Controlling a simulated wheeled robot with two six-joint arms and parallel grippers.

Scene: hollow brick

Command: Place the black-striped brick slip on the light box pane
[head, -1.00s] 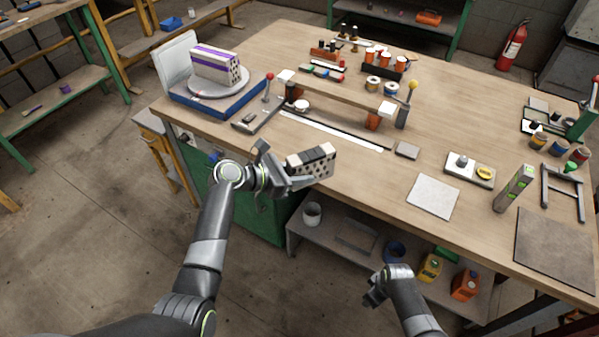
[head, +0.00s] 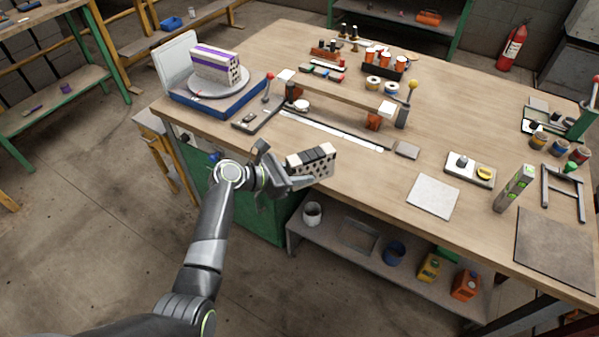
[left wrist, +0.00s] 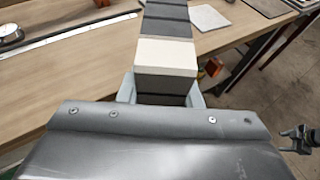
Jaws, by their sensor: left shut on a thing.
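The black-striped brick slip (head: 311,160), pale with black bands and a holed side, is held in my left gripper (head: 302,178) in front of the bench's near edge. In the left wrist view the slip (left wrist: 167,54) points away from my left gripper (left wrist: 165,98), whose fingers sit on both sides of it. A pale square plate (head: 434,196) lies bare on the bench to the right, and a white upright panel (head: 178,62) stands at the back left; I cannot tell which is the light box pane. My right gripper (left wrist: 290,135) shows small at the wrist view's right edge.
A purple-striped brick (head: 215,64) sits on a round turntable over a blue base (head: 215,104). A low wooden bridge (head: 335,92) and a grey rail stand mid-bench. A small tray (head: 470,170), a green-marked level (head: 513,188) and a dark mat (head: 553,248) are at right.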

